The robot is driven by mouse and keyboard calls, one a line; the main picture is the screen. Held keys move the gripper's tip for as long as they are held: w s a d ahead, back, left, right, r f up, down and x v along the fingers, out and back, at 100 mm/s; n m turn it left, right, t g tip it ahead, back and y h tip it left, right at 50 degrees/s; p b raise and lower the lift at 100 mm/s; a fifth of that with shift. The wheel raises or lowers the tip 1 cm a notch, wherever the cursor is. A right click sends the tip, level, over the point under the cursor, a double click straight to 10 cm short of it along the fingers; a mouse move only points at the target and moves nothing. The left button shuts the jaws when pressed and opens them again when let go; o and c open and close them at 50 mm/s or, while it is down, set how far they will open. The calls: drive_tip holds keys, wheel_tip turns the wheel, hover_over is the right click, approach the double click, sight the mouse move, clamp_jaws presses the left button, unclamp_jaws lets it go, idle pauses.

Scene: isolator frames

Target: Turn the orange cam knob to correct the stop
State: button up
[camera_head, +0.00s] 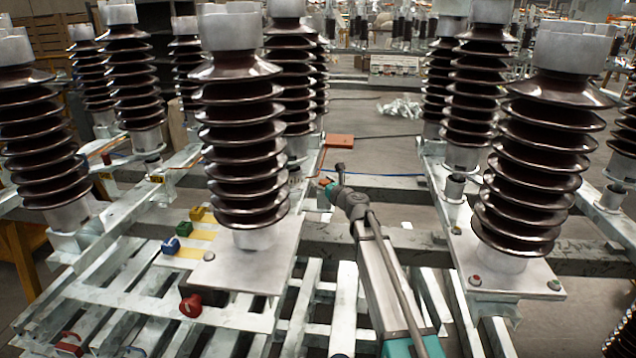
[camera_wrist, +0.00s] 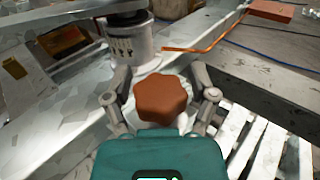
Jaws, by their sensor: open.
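The orange cam knob (camera_wrist: 162,98) is a lobed knob in the middle of the wrist view, near the foot of an insulator on a grey metal beam. My gripper (camera_wrist: 161,97) is open, with one finger on the left of the knob and one on the right. Small gaps seem to show between fingers and knob; I cannot tell whether either touches it. In the head view my gripper (camera_head: 331,181) is behind the front middle insulator, beside the beam. A small orange-red patch shows there, mostly hidden by the gripper. The stop cannot be made out.
Brown ribbed insulators (camera_head: 243,130) stand close on the left, with another (camera_head: 535,150) on the right. An orange block (camera_head: 339,141) and a thin orange rod (camera_wrist: 210,42) lie beyond the knob. A red knob (camera_head: 191,306) and coloured blocks (camera_head: 185,230) are at front left.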

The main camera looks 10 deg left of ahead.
drive_tip(key=c, duration=0.9)
drive_tip(key=shift+a, duration=0.3)
clamp_jaws()
drive_tip(key=shift+c, duration=0.6)
unclamp_jaws()
drive_tip(key=shift+d, duration=0.25)
